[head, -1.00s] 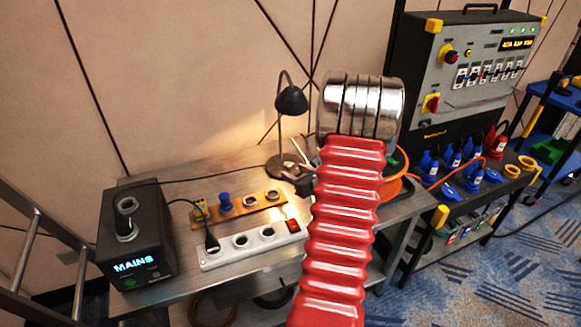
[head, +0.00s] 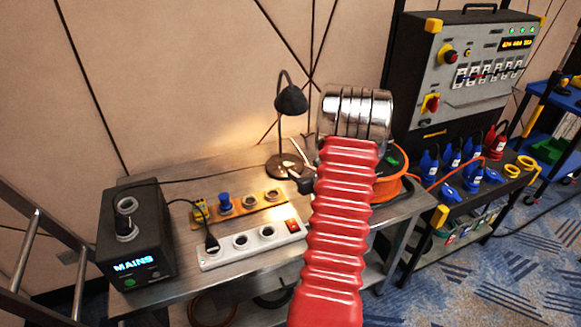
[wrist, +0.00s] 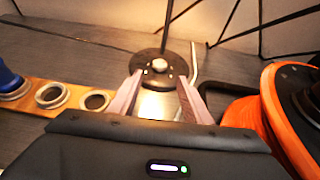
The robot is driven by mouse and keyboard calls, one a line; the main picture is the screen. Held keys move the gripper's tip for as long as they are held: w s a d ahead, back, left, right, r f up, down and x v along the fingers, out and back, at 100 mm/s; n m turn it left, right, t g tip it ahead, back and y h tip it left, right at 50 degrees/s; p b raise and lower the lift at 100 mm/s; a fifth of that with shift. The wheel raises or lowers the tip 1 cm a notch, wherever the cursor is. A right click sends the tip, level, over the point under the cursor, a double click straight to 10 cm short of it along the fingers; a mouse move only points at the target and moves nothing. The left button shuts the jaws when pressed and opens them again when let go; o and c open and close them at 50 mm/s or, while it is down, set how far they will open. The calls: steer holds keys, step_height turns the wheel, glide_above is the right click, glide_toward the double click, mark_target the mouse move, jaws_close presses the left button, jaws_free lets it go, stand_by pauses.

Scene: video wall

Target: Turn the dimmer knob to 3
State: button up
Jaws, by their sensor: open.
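The dimmer knob (wrist: 160,65) looks like the small pale round knob on the dark round base (wrist: 150,57) of the desk lamp. The lamp (head: 291,100) stands at the back of the metal table in the head view. My gripper (wrist: 160,77) is open and empty. In the wrist view its two fingertips lie to either side of and just short of the knob; I cannot tell whether they touch the base. Scale marks and the knob's setting are too small to read. In the head view my red arm hides part of the gripper.
An orange cable reel (head: 390,188) stands close to the right of my gripper. A wooden strip with sockets (head: 249,203), a white power strip (head: 250,244) and a black MAINS box (head: 137,232) are to the left. A grey control panel (head: 467,65) is at right.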

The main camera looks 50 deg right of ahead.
mark_target(288, 164)
steer(key=x, duration=0.9)
steer(key=shift+w+d, duration=0.1)
steer(key=shift+w, duration=0.05)
steer(key=c, duration=1)
